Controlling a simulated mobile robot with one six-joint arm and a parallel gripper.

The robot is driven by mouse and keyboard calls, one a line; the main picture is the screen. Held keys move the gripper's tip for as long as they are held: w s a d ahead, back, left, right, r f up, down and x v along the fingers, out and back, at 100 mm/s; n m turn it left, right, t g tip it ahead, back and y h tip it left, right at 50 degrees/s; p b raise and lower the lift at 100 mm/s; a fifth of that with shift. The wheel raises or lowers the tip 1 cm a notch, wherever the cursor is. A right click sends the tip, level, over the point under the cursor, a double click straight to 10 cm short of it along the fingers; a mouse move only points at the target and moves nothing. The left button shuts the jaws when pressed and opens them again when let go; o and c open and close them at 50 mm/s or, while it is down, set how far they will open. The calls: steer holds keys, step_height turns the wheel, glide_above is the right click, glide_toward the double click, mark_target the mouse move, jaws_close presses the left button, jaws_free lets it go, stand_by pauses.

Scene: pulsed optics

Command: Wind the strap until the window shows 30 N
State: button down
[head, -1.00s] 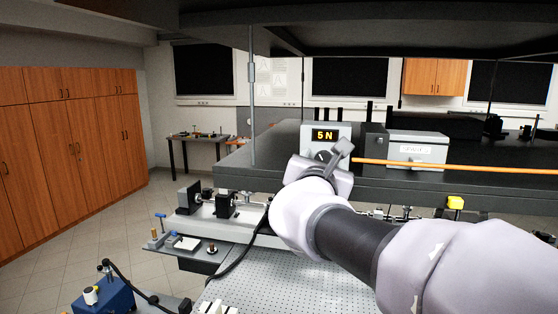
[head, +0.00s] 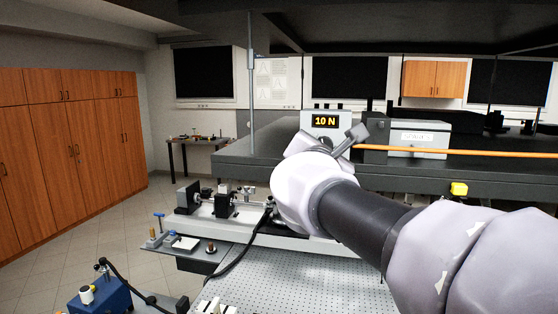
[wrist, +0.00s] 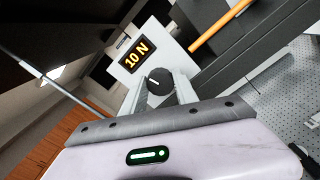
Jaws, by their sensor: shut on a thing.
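A light grey tensioner box stands on the dark shelf, with a display window (head: 325,121) that reads 10 N. In the wrist view the window (wrist: 136,54) also reads 10 N, tilted by the camera's roll. Below it is a dark round knob (wrist: 158,82) with a pale mark. My gripper (wrist: 160,90) is shut on the knob, one finger on each side. In the head view my gripper (head: 335,146) covers most of the box's lower front. The orange strap (head: 450,152) runs straight to the right, past a grey labelled box.
The grey labelled box (head: 417,141) stands right of the tensioner on the dark shelf (head: 255,150). A yellow item (head: 459,189) sits under the strap, near my arm.

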steer(key=m+b, duration=0.5)
steer(key=m, duration=0.2)
steer(key=m+b, duration=0.6)
steer(key=m, duration=0.1)
steer(key=m+b, duration=0.6)
steer(key=m, duration=0.1)
steer(key=shift+f, duration=0.25)
steer(key=shift+m+b, duration=0.3)
steer(key=shift+b, duration=0.05)
steer(key=c, duration=0.9)
jaws_free()
steer(key=shift+c, duration=0.2)
